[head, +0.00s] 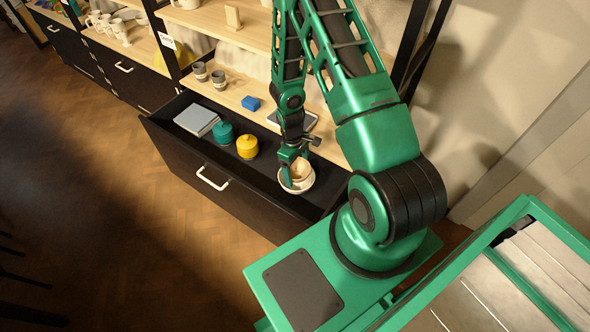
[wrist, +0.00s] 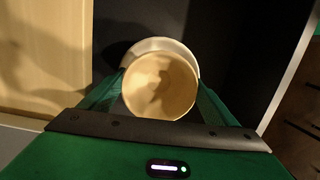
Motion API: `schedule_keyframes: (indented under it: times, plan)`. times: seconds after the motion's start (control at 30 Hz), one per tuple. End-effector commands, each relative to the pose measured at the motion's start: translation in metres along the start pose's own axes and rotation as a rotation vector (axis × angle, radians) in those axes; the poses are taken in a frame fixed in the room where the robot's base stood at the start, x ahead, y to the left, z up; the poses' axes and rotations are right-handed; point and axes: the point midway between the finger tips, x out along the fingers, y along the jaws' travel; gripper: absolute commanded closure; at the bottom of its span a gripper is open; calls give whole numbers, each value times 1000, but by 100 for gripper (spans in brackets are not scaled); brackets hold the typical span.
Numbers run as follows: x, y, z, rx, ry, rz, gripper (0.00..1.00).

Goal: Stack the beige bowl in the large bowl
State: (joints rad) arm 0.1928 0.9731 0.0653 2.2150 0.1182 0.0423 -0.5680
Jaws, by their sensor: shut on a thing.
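The beige bowl (wrist: 160,86) is between my gripper's fingers, which are shut on it. In the head view the beige bowl (head: 300,170) shows partly behind my gripper (head: 290,178). The large bowl (head: 297,189), paler, is in the open drawer below it. In the wrist view the rim of the large bowl (wrist: 162,44) shows past the far edge of the beige bowl. The beige bowl is over or within the large bowl; I cannot tell whether they touch. My fingers hide parts of both bowls.
The open black drawer (head: 190,160) also holds a grey book-like block (head: 196,119), a teal jar (head: 223,133) and a yellow jar (head: 247,146). The drawer's middle floor between jars and bowls is clear.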

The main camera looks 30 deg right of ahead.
Motion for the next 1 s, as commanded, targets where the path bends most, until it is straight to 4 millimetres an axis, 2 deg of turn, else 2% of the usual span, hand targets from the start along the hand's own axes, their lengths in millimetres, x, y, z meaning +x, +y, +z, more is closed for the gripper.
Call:
schedule_keyframes:
  times: [0.17, 0.2, 0.23, 0.53, 0.67, 1.0]
  plan:
    - [2, 0, -1, 0, 1, 1, 44]
    - [2, 0, -1, 0, 1, 1, 13]
    - [2, 0, -1, 0, 1, 1, 10]
    - [2, 0, -1, 0, 1, 1, 10]
    - [-5, 0, 0, 0, 2, 1, 10]
    - [-58, 1, 0, -1, 4, 3, 10]
